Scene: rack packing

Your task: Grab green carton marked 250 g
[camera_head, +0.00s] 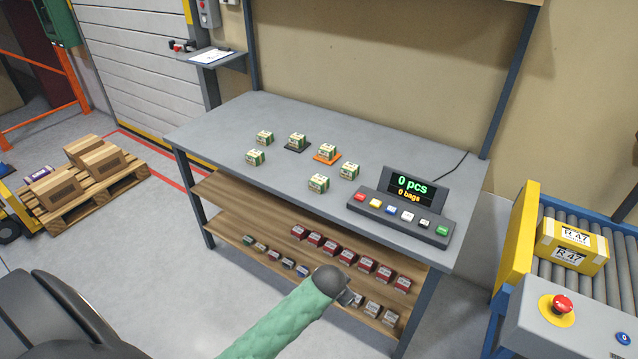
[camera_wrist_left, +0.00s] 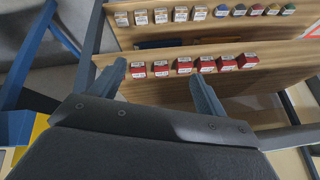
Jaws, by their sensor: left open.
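Several small cream-and-green cartons stand on the grey table top in the head view: a back left one (camera_head: 265,138), a left one (camera_head: 255,158), a right one (camera_head: 349,171) and a front one (camera_head: 318,183). Another carton (camera_head: 296,141) is on a black pad, and one (camera_head: 326,151) is on an orange pad. Their weight markings are too small to read. My left gripper (camera_head: 352,298) is low in front of the shelves under the table, partly hidden by its arm. In the left wrist view its fingers (camera_wrist_left: 157,70) are open and empty, facing the shelves. My right gripper is not in view.
The lower shelf holds dark red boxes (camera_head: 366,264), also in the left wrist view (camera_wrist_left: 182,66), and small coloured packs (camera_head: 274,256). A display (camera_head: 411,189) with a button panel stands at the table's right. A roller conveyor (camera_head: 605,285) with a yellow box (camera_head: 571,247) is further right.

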